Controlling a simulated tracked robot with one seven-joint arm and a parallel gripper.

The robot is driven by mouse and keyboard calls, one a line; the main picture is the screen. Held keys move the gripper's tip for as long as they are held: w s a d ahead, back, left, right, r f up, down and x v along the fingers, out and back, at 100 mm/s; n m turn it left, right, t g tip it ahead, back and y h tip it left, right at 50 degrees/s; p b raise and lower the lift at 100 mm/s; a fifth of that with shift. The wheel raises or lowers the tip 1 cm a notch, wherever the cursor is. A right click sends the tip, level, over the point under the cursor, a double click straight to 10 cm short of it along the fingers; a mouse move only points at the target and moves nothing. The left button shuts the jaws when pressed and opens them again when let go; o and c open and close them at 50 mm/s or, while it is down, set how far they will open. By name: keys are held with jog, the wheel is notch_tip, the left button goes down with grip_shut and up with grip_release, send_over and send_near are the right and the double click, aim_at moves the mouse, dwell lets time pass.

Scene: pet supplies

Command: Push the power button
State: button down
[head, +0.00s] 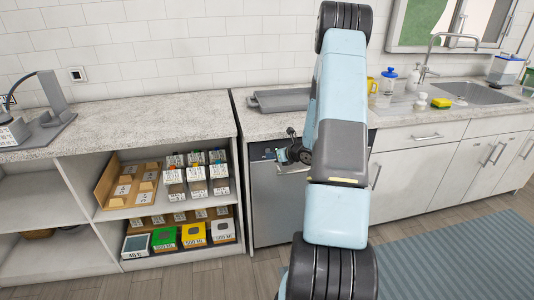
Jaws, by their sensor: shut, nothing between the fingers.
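A grey dishwasher (280,205) stands under the counter in the middle, with a panel strip along its top front. Small dark marks (268,154) show on that strip, too small to tell whether one is the power button. My gripper (283,155) is at the upper front of the dishwasher, just right of those marks. It is small and dark in the head view and looks shut and empty. I cannot tell whether it touches the panel. My arm hides the right part of the dishwasher front.
A grey tray (280,100) lies on the counter above. Open shelves at the left hold several labelled boxes (194,234). A small square wall fitting (77,74) is at the upper left. A sink (470,92) is at the right. A blue mat (455,250) covers the floor there.

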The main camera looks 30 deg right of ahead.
jog(key=s+a, duration=0.1)
jog(key=s, duration=0.5)
jog(key=shift+a, duration=0.35)
dwell(0.3)
dwell(1.2)
